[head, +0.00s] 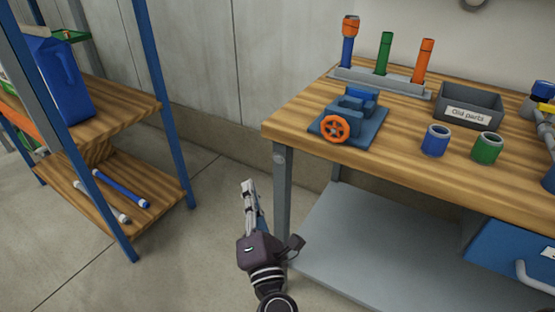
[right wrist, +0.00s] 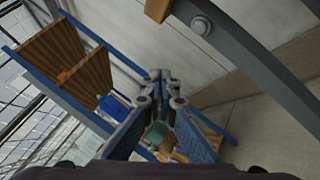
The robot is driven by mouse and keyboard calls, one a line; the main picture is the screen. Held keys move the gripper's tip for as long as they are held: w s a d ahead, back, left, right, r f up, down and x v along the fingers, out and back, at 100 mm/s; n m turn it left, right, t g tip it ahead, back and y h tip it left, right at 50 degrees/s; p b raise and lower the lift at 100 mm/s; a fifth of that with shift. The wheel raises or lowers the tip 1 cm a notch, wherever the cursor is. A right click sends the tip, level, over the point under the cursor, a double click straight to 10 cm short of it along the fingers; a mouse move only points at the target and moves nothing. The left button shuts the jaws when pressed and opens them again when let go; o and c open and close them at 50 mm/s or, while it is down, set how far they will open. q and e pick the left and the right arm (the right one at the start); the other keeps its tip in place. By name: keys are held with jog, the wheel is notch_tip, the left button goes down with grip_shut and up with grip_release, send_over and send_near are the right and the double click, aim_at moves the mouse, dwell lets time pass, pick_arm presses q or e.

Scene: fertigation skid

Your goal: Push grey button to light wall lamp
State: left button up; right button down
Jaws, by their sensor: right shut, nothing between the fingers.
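The grey button (head: 279,159) is a small round disc near the top of the workbench's grey front-left leg (head: 282,205). It also shows larger in the right wrist view (right wrist: 200,26), on the grey leg at the upper right. My right gripper (head: 248,184) is shut and empty, its fingers pointing up. It is to the left of the leg and lower than the button in the head view, apart from it. In the right wrist view the fingertips (right wrist: 160,75) are together. My left gripper is out of view. No wall lamp can be made out clearly; a round grey fitting (head: 474,3) is cut off at the top.
The wooden bench top (head: 290,119) carries a vise (head: 350,118), a grey bin (head: 468,104), a pipe rack (head: 380,82) and blue and green fittings. A blue-framed shelf (head: 158,90) stands left. Floor between them is clear. A lower grey shelf (head: 370,260) sits under the bench.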

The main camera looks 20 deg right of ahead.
aim_at(278, 159)
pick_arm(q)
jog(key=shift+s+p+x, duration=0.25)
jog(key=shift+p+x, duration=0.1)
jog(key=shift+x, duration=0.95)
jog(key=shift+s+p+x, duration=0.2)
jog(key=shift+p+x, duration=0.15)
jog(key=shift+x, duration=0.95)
pick_arm(e)
jog(key=w+d, duration=0.5)
jog(key=d, duration=0.1)
jog(key=shift+w+d, duration=0.15)
jog(key=shift+d, duration=0.25)
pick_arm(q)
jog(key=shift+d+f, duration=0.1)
pick_arm(e)
jog(key=shift+w+d, duration=0.1)
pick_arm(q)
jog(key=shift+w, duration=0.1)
pick_arm(e)
jog(key=shift+w+d, duration=0.15)
jog(key=shift+d, duration=0.1)
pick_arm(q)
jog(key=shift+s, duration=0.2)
pick_arm(e)
jog(key=shift+w, duration=0.1)
